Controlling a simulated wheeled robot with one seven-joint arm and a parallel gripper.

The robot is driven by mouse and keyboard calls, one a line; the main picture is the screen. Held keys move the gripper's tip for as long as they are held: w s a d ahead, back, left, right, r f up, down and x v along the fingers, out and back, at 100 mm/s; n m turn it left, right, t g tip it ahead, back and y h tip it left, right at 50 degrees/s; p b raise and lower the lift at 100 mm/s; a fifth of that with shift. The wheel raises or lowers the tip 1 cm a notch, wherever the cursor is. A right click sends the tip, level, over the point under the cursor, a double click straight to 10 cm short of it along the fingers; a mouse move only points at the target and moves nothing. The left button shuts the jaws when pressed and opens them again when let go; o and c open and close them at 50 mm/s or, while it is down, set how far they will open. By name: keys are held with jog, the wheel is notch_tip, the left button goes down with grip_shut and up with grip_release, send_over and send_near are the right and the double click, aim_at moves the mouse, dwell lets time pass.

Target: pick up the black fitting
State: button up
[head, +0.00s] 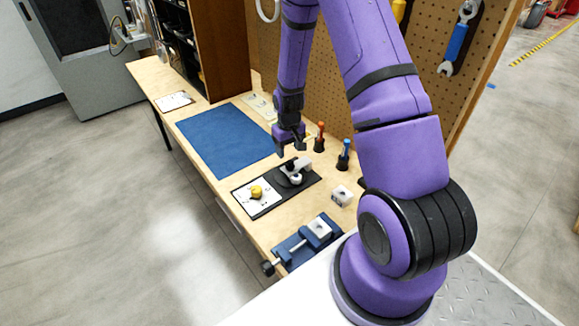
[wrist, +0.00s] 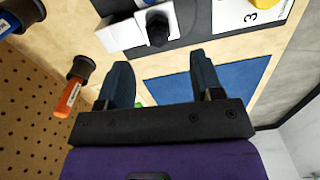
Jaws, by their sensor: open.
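The black fitting (wrist: 157,28) is a small dark knob-like piece at the top middle of the wrist view. It sits on or against a white bracket-like part (wrist: 120,35); how it is seated is not clear. In the head view the fitting (head: 290,165) shows small and dark by the white part (head: 303,163), on the dark tray (head: 314,180). My gripper (wrist: 160,64) is open and empty, its two fingers spread wide. In the head view my gripper (head: 292,148) hangs just above and behind the fitting, apart from it.
A yellow piece (head: 256,191) sits on a white numbered card. A red-handled tool (head: 320,135) and a blue-handled tool (head: 344,155) stand upright near the pegboard (head: 325,65). A white block (head: 341,195) and blue vise (head: 311,238) are nearer me. The blue mat (head: 220,140) is clear.

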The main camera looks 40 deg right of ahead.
aim_at(290, 162)
jog(key=shift+s+d+f, duration=0.1)
jog(key=shift+f, duration=1.6)
jog(key=shift+s+f, duration=0.1)
jog(key=shift+f, duration=1.55)
jog(key=c, duration=1.1)
jog(key=shift+r, duration=0.15)
